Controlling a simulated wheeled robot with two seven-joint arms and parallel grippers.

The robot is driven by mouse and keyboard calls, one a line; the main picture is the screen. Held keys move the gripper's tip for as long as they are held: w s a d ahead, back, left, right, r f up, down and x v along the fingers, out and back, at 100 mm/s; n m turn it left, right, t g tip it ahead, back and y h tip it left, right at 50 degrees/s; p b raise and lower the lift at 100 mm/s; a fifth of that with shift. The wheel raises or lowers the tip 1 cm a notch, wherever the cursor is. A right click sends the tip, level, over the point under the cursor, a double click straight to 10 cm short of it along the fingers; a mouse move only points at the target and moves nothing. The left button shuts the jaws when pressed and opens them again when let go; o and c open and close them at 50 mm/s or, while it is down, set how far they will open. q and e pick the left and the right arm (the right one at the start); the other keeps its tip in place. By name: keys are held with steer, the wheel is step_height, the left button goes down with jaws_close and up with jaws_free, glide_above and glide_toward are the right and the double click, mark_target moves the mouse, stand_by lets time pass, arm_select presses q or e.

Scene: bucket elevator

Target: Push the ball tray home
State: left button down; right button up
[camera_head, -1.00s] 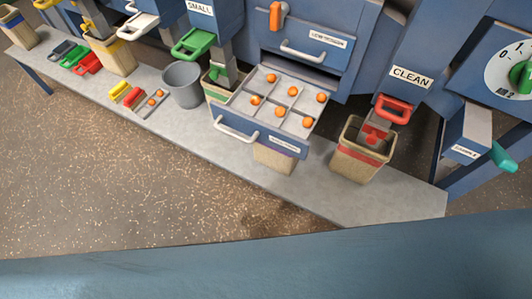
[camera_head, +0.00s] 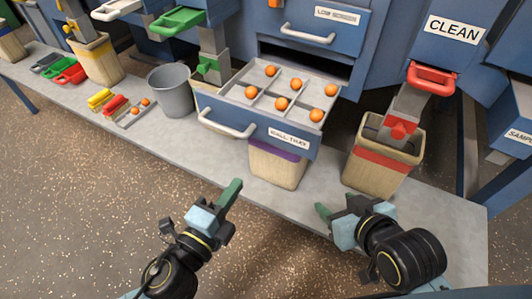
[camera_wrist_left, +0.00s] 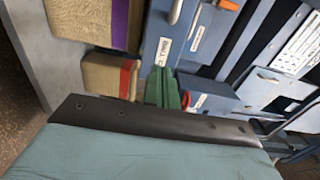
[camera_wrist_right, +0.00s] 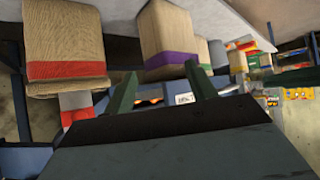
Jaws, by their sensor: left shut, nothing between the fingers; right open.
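The ball tray (camera_head: 262,122) is a blue-fronted drawer with a white handle (camera_head: 226,122) and a "BALL TRAY" label. It is pulled out of the blue machine, and several orange balls (camera_head: 281,103) lie in its grey compartments. My left gripper (camera_head: 232,190) is shut and empty, below and in front of the tray, apart from it. Its green fingers also show in the left wrist view (camera_wrist_left: 163,88). My right gripper (camera_head: 325,212) is open and empty, lower right of the tray, in front of the bench. Its two spread fingers show in the right wrist view (camera_wrist_right: 160,90).
A purple-rimmed sack bin (camera_head: 277,168) stands under the tray. A red-banded sack bin (camera_head: 378,170) stands right of it, under the CLEAN chute (camera_head: 405,112). A grey bucket (camera_head: 171,90) stands left. The bench front (camera_head: 185,135) is largely clear.

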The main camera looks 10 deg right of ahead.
arm_select(q)
glide_toward(272, 135)
steer(key=b+x, duration=0.1)
steer(key=x, duration=0.5)
steer(key=shift+b, duration=0.3)
steer(key=shift+w+d, duration=0.25)
steer(key=shift+w, duration=0.1)
arm_select(e)
steer(key=w+a+r+t+y, duration=0.1)
steer(key=w+a+r+t, duration=0.1)
steer(key=r+t, duration=0.3)
steer(key=shift+w+a+r+y, duration=0.25)
steer(key=shift+w+r+y, duration=0.05)
steer(key=shift+w+r, duration=0.65)
